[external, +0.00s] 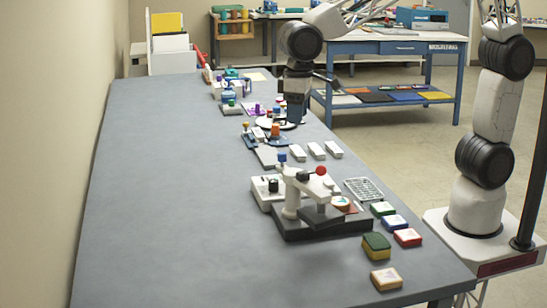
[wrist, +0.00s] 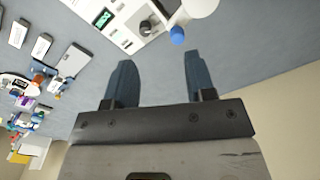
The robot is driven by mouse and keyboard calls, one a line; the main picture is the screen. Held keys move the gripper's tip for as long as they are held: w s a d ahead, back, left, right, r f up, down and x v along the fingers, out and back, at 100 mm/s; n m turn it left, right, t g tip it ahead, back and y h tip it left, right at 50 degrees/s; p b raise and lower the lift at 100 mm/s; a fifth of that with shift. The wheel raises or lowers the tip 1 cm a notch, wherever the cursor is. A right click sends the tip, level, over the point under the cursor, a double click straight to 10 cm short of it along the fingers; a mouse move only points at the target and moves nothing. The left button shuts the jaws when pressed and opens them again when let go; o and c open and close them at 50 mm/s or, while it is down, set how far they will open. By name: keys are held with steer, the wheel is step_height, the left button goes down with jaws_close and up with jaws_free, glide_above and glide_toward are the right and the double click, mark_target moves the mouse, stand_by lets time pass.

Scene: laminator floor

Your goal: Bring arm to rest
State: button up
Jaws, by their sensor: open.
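My gripper (wrist: 156,82) shows in the wrist view with its two dark blue fingers spread apart and nothing between them. Bare grey table surface shows between and beyond the fingertips. In the external view my gripper (external: 296,108) hangs fingers down over the far half of the grey table (external: 170,210), beside a round white plate (external: 272,124). My arm reaches in from the right, with its base beside the table. The fingertips are partly hidden among small items, so I cannot tell how high they are above the table.
A grey press with a red knob (external: 320,171) stands mid-table. Several white blocks (external: 317,151), a wire rack (external: 363,189) and coloured pads (external: 376,246) lie along the right side. Jars (external: 232,85) stand farther back. The left side of the table is clear. A blue workbench (external: 390,48) stands behind.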

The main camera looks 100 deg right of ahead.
steer(key=s+d+n+t, duration=0.1)
steer(key=s+n, duration=0.1)
steer(key=s, duration=1.4)
steer(key=s+d+r+n+t, duration=0.1)
steer(key=s+d+n, duration=0.1)
steer(key=s, duration=1.5)
steer(key=shift+s+d+r+n, duration=0.2)
steer(key=shift+s+n, duration=0.1)
steer(key=shift+n, duration=0.4)
steer(key=shift+o, duration=0.2)
stand_by(0.5)
